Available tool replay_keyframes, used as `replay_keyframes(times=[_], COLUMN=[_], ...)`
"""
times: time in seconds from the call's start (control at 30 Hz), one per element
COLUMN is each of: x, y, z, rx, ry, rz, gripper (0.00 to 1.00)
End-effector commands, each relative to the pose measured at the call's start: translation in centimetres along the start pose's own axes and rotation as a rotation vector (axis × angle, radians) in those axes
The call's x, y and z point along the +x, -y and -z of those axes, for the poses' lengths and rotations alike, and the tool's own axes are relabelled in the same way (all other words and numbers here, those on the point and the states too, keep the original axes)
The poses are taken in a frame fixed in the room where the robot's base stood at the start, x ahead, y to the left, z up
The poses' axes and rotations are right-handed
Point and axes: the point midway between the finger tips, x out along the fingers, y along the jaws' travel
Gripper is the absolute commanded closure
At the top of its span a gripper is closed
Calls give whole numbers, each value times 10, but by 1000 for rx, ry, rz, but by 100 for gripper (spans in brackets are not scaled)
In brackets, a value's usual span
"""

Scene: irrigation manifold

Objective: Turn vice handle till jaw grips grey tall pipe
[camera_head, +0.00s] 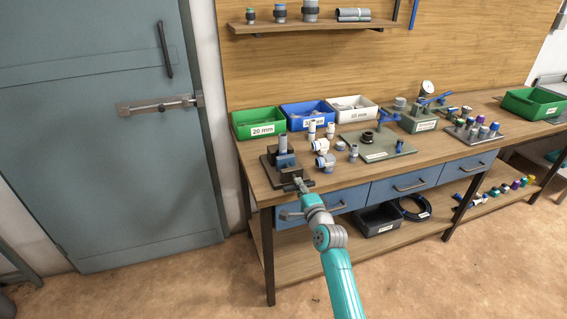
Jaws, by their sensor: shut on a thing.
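The vice (270,172), dark and blocky, stands at the left front corner of the workbench. The grey tall pipe (283,144) stands upright in it, with a blue-grey part around its lower end. I cannot tell whether the jaw touches the pipe. My gripper (299,186) is at the front of the vice, at the bench's front edge, shut on the vice handle. The handle is small here and mostly hidden by the fingers, so its angle is unclear.
White and grey fittings (322,147) stand just right of the vice. A green plate (380,150) with a valve lies further right. Green, blue and white bins (258,123) line the back. Drawers (350,198) sit below the bench edge. Floor to the left is clear.

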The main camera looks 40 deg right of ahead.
Motion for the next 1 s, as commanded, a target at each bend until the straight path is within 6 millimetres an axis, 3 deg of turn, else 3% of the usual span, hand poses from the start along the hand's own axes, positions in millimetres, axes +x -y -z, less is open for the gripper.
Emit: replay_keyframes(times=[0.3,0.73,1.0], x=[0,0,0], y=[0,-1,-1], z=[0,0,0], rx=[289,350,603], ry=[0,0,0], rz=[-1,-1,-2], gripper=[100,100,100])
